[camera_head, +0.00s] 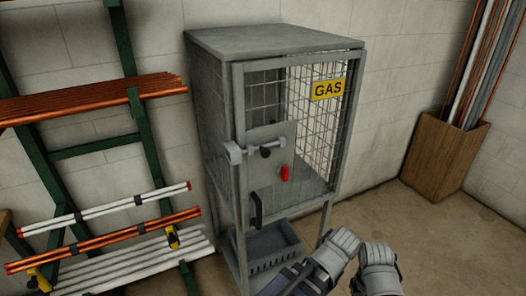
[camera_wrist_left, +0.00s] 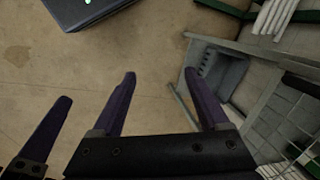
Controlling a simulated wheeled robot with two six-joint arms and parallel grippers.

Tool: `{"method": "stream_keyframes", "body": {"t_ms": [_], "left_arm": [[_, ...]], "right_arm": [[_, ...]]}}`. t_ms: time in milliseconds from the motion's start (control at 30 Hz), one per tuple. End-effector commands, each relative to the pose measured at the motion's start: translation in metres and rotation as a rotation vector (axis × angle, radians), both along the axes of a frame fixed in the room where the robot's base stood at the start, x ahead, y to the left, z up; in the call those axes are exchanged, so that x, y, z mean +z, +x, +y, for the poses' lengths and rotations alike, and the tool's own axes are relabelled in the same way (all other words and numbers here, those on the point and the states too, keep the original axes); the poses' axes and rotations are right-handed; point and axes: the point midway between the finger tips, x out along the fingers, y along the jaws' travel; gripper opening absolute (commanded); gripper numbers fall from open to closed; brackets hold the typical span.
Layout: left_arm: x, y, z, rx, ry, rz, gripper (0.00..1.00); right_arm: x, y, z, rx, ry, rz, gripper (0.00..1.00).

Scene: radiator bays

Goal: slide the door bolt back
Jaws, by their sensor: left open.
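The door bolt (camera_head: 262,152) is a pale horizontal bar on the plate of the grey gas cage's door (camera_head: 270,175). In the left wrist view my left gripper (camera_wrist_left: 160,73) is open and empty, two purple fingers apart above the floor. The cage (camera_wrist_left: 229,75) is to the right of its fingers, and the bolt cannot be made out there. A third purple finger at the left edge seems to be my right gripper's; its other finger is not visible.
A red part (camera_head: 285,173) and a black handle (camera_head: 256,210) are also on the door. A yellow GAS sign (camera_head: 328,89) hangs on the mesh. A green rack (camera_head: 45,165) with pipes stands left; a wooden box (camera_head: 440,155) of pipes stands right.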

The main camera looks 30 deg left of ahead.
Motion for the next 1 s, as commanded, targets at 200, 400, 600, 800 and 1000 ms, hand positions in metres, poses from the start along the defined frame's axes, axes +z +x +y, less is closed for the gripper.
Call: {"method": "stream_keyframes", "body": {"t_ms": [200,400,600,800,1000], "left_arm": [[0.067,0.068,0.080,0.010,0.429,-0.155,0.66],[0.159,0.117,0.135,0.015,0.848,-0.295,0.66],[0.237,0.143,0.154,0.012,1.152,-0.392,0.66],[0.269,0.151,0.156,0.010,1.279,-0.431,0.66],[0.271,0.152,0.160,0.010,1.292,-0.434,0.66]], "right_arm": [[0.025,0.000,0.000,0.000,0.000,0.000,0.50],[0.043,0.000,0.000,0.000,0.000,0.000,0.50],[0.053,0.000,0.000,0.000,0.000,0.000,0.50],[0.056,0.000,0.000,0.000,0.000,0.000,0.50],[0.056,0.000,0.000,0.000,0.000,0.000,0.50]]}}
